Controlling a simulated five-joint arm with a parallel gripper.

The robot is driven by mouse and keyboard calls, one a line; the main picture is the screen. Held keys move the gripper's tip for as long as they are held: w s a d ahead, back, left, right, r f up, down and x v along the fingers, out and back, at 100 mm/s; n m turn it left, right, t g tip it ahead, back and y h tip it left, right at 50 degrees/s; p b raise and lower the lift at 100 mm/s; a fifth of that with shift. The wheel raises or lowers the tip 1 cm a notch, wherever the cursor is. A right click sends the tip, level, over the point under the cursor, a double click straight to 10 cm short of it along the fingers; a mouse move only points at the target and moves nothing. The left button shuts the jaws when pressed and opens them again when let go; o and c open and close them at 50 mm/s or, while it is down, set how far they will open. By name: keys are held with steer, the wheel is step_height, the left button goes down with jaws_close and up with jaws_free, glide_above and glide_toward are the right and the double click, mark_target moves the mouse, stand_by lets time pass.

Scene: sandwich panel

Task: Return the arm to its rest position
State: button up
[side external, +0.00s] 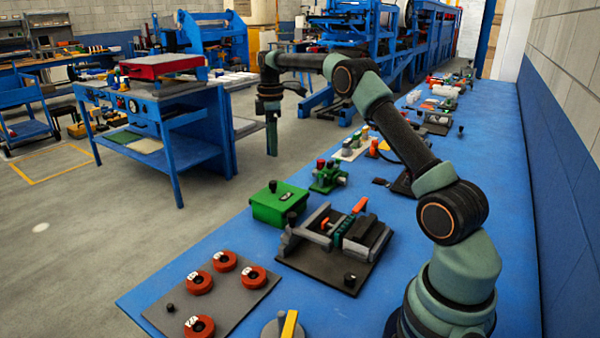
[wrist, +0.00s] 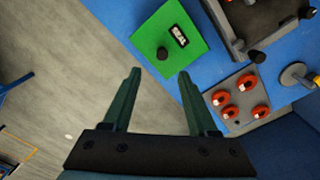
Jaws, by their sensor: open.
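My gripper (side external: 272,138) hangs from the raised arm, pointing down, beyond the left edge of the blue bench and above the green box. In the wrist view my gripper (wrist: 160,78) shows two dark green fingers spread apart with nothing between them. The green box (side external: 280,204) with a black knob stands on the bench below and apart from the gripper. It also shows in the wrist view (wrist: 160,30), beyond the fingertips, with a label reading SEAL.
The blue bench (side external: 230,268) carries a dark clamp fixture (side external: 330,240), a grey panel with several red knobs (side external: 225,261), and a small green device (side external: 328,177). A blue workbench (side external: 155,140) stands at the left. A wall (side external: 565,110) borders the bench at right.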

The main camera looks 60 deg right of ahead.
steer(key=s+a+r+m+t, duration=0.35)
steer(key=s+a+r, duration=0.45)
steer(key=a+r, duration=0.45)
steer(key=s+a+f+m+t, duration=0.1)
steer(key=s+a+f+m, duration=0.1)
steer(key=s+a, duration=0.3)
steer(key=s+a+f+m+t, duration=0.1)
steer(key=s+a+f+m, duration=0.2)
steer(key=s, duration=0.6)
steer(key=shift+s+a+f, duration=0.35)
steer(key=shift+a+f, duration=0.45)
steer(key=shift+a, duration=0.25)
steer(key=shift+m, duration=0.25)
